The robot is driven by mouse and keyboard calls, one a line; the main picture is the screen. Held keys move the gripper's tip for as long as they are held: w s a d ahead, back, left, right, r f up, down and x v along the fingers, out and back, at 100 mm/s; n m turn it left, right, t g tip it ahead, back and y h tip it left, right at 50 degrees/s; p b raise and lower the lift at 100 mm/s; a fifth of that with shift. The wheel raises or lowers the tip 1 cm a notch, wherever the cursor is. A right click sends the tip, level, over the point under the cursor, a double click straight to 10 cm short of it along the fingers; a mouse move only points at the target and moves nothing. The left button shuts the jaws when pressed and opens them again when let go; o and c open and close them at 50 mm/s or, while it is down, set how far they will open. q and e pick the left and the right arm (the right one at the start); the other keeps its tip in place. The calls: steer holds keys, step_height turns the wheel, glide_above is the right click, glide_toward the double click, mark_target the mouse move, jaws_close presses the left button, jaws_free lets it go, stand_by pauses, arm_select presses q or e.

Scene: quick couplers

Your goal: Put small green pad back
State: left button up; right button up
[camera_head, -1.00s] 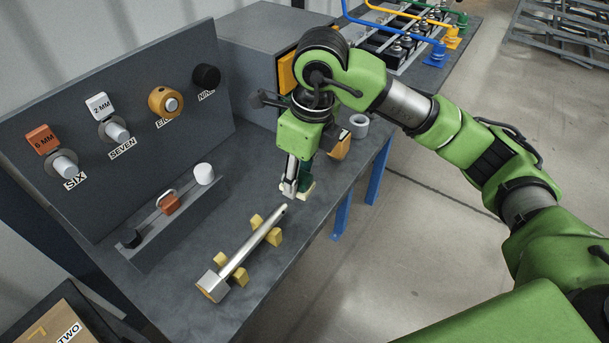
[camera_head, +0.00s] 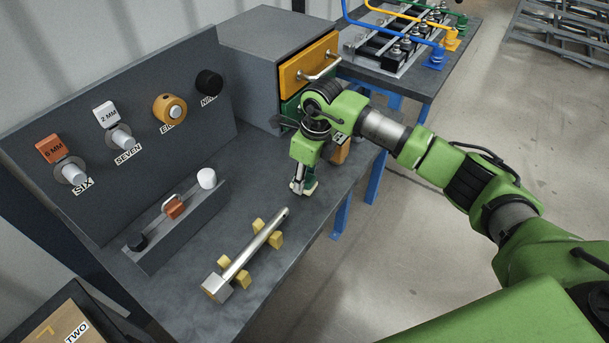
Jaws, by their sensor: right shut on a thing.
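My right gripper (camera_head: 297,188) is low over the grey bench, just past the far end of the metal bar. It is shut on a small dark green piece with a paler lower edge, which I take to be the small green pad (camera_head: 310,185). The piece shows at the right side of the fingers, partly hidden by them. I cannot tell whether it touches the bench top. My left gripper is not in view.
A silver bar (camera_head: 252,246) lies on yellow blocks on the bench (camera_head: 190,290). A grey panel (camera_head: 70,120) with labelled pegs stands at the left, a low rack (camera_head: 180,228) before it. A cabinet with a yellow drawer (camera_head: 308,70) and a green drawer stands behind my arm.

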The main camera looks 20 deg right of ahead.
mark_target(307, 177)
steer(key=shift+f+b, duration=0.2)
steer(key=shift+b, duration=0.1)
steer(key=o, duration=1.1)
steer(key=shift+r, duration=0.1)
steer(key=r, duration=0.1)
steer(key=r+b, duration=0.1)
steer(key=r, duration=0.1)
steer(key=d+r, duration=0.1)
steer(key=r, duration=0.1)
steer(key=shift+s+r+b, duration=0.15)
steer(key=shift+s+b, duration=0.15)
steer(key=shift+s, duration=0.1)
steer(key=shift+s+d+r, duration=0.1)
steer(key=shift+s+r, duration=0.1)
steer(key=shift+r, duration=1.15)
steer(key=shift+s+d+r, duration=0.1)
steer(key=shift+s+r, duration=0.05)
steer(key=shift+r, duration=1.25)
steer(key=shift+s+d+r, duration=0.1)
steer(key=shift+s+r, duration=0.1)
steer(key=shift+r, duration=1.15)
